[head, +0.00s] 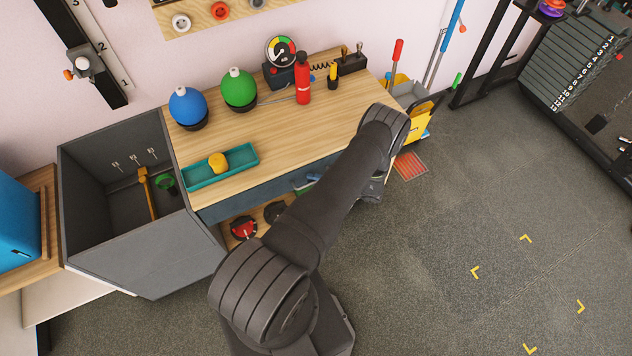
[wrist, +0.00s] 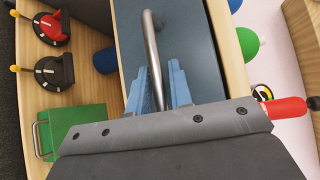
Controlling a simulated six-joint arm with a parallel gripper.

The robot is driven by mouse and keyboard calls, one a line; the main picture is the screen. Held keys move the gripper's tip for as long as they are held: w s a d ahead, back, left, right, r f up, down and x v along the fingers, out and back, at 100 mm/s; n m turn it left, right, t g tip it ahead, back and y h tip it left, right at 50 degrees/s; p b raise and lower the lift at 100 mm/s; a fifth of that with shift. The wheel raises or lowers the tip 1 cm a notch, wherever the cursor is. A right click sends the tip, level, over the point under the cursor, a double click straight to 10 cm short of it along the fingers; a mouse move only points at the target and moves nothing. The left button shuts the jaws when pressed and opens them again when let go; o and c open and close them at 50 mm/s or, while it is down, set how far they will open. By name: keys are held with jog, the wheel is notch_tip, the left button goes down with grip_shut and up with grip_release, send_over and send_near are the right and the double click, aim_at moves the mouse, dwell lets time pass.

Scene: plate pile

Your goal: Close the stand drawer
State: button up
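The stand drawer's dark blue front (head: 262,188) runs just under the wooden top of the stand (head: 290,125). How far it stands out is hard to tell. In the wrist view the drawer front (wrist: 200,60) fills the middle, with a curved metal bar handle (wrist: 152,45) across it. My gripper (wrist: 160,85) has its two blue fingers on either side of the handle. A gap shows between the right finger and the bar, so the fingers look open around it.
A teal tray (head: 205,177) with a yellow object, blue and green balls (head: 238,90) and a red extinguisher (head: 303,80) stand on top. The shelf below holds red-and-black items (wrist: 52,72) and a green box (wrist: 85,122).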

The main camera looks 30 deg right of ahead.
jog(key=shift+o, duration=0.5)
jog(key=shift+r, duration=0.1)
jog(key=v, duration=1.7)
jog(key=shift+s+d, duration=0.15)
jog(key=x, duration=1.7)
jog(key=shift+a, duration=0.2)
jog(key=shift+s, duration=0.35)
jog(key=shift+w, duration=0.1)
